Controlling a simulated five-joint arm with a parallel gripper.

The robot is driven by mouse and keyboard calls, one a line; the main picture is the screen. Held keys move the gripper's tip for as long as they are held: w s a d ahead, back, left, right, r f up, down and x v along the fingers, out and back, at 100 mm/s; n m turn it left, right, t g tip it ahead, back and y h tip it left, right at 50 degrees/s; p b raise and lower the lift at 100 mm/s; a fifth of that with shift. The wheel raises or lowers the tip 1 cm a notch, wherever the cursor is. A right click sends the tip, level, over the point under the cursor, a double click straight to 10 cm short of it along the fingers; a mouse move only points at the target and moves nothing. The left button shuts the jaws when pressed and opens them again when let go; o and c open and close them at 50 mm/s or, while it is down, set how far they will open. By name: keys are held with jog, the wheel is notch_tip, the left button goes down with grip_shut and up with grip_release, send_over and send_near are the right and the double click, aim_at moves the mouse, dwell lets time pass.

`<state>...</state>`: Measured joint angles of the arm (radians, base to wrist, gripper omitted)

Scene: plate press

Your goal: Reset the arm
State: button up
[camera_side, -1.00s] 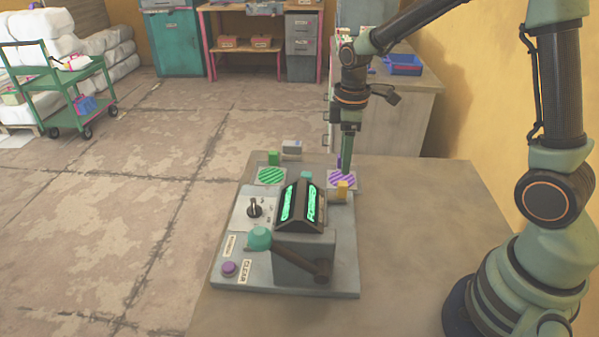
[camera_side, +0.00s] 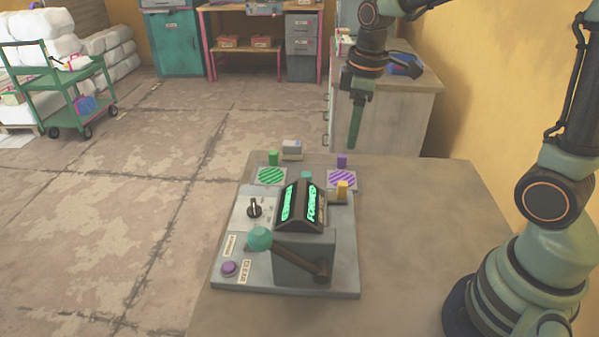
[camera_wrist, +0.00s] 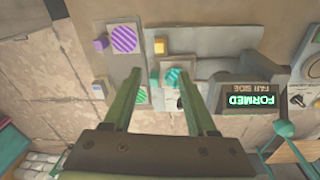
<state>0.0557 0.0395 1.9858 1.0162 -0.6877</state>
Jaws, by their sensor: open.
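My gripper (camera_side: 355,122) hangs raised above the far edge of the workbench, fingers pointing down, clear of the press. In the wrist view my gripper (camera_wrist: 165,100) has its two green fingers apart with nothing held between them. The press (camera_side: 303,250) stands on a grey base plate (camera_side: 340,285). Its lit display (camera_side: 301,205) shows green text, and "FORMED" is readable on the display in the wrist view (camera_wrist: 251,100). The lever with a teal ball knob (camera_side: 259,239) lies across the front of the press.
A green-striped pad (camera_side: 271,176) and a purple-striped pad (camera_side: 342,179) lie at the back. Green (camera_side: 274,158), purple (camera_side: 342,161) and yellow (camera_side: 342,190) blocks stand near them. A purple button (camera_side: 229,268) is front left. The bench's right side is clear.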

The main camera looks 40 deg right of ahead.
jog(key=s+a+r+m+t, duration=0.2)
jog(key=s+r+m+t, duration=0.2)
jog(key=s+m, duration=0.3)
jog(key=shift+s+r, duration=0.65)
jog(key=shift+s, duration=0.45)
